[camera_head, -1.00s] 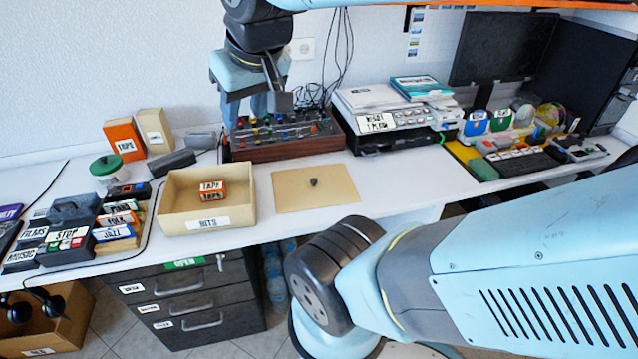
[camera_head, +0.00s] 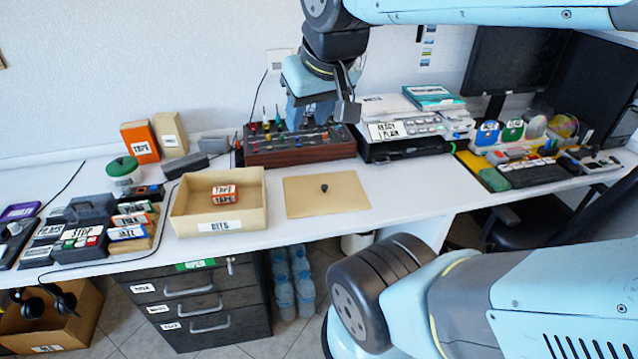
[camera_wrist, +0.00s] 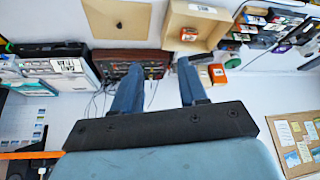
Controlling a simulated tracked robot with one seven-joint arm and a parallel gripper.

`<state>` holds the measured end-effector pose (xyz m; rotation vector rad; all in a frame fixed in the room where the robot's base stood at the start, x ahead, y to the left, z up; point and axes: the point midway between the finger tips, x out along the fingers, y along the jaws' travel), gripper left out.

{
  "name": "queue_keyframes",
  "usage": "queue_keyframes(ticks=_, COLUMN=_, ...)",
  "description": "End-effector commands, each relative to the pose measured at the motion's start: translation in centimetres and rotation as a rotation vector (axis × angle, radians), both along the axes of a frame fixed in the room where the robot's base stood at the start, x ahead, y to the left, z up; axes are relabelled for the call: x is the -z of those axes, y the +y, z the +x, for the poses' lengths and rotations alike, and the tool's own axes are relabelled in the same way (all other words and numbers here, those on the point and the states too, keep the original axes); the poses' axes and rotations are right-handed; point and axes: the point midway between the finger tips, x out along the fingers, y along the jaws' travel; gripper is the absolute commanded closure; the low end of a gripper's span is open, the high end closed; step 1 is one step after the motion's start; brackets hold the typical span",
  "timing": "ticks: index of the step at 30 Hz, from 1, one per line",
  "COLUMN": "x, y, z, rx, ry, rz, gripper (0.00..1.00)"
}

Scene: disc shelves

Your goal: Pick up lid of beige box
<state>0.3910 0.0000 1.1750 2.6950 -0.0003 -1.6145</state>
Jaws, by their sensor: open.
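The lid of the beige box (camera_head: 345,199) is a flat tan panel with a small dark knob (camera_head: 324,188). It lies flat on the white desk, just right of the open beige box (camera_head: 251,211), which is labelled BITS and holds an orange tape box (camera_head: 223,194). The lid also shows at the top of the wrist view (camera_wrist: 100,20), beside the box (camera_wrist: 183,48). My gripper (camera_head: 310,114) is raised behind the lid, over the mixer panel. In the wrist view its two blue fingers (camera_wrist: 158,75) are spread apart with nothing between them.
A mixer panel with coloured knobs (camera_head: 300,148) stands behind the lid. A printer (camera_head: 405,135) is to its right. A cassette rack (camera_head: 130,232) and a green-lidded jar (camera_head: 124,173) are left of the box. The desk right of the lid is clear.

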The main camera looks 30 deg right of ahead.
Motion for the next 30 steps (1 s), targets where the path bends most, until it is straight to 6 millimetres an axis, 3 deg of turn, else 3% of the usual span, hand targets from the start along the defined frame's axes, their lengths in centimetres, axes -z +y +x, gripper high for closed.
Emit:
queue_keyframes(ticks=4, x=0.0, y=0.0, z=0.0, rx=0.000, ry=0.000, rz=0.000, gripper=0.57)
queue_keyframes(ticks=9, x=0.1, y=-0.2, z=0.5, rx=0.010, ry=0.005, rz=0.003, gripper=0.44)
queue_keyframes(ticks=11, x=0.4, y=-0.4, z=1.1, rx=0.023, ry=0.012, rz=0.006, gripper=0.44)
queue_keyframes(ticks=20, x=3.5, y=-2.6, z=7.6, rx=0.168, ry=0.065, rz=0.039, gripper=0.44)
queue_keyframes(ticks=30, x=9.7, y=-6.7, z=14.9, rx=0.349, ry=0.122, rz=0.065, gripper=0.44)
